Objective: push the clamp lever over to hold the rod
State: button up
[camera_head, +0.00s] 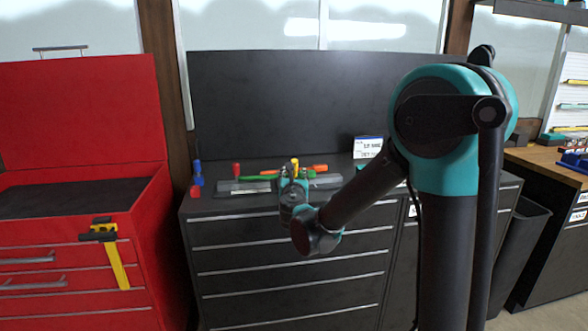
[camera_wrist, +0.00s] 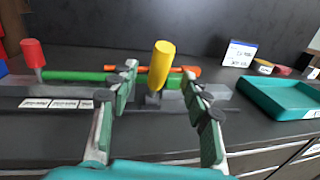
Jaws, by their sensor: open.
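A yellow lever handle (camera_wrist: 161,66) stands nearly upright, leaning slightly right, on a small dark base between my fingers in the wrist view. It shows above my gripper in the head view (camera_head: 295,161). My gripper (camera_wrist: 160,82) is open, with one finger on each side of the lever; no contact is visible. A green bar (camera_wrist: 75,76) and an orange handle (camera_wrist: 187,69) lie level behind it. A red handle (camera_wrist: 33,54) stands upright at left. A grey labelled bar (camera_wrist: 20,91) runs across the bench; my fingers hide part of it. I cannot tell which piece is the rod.
A teal tray (camera_wrist: 252,98) lies right of my gripper on the dark bench top. A white sign (camera_wrist: 240,53) stands behind it. A red tool chest (camera_head: 80,230) with an open lid stands at left, with a yellow clamp (camera_head: 118,265) on its front.

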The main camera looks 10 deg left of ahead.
aim_at(294, 177)
jog(key=shift+w+a, duration=0.15)
jog(key=shift+w, duration=1.25)
jog(key=shift+w+a, duration=0.1)
jog(key=shift+w, duration=1.25)
jog(key=shift+c, duration=0.4)
grip_shut()
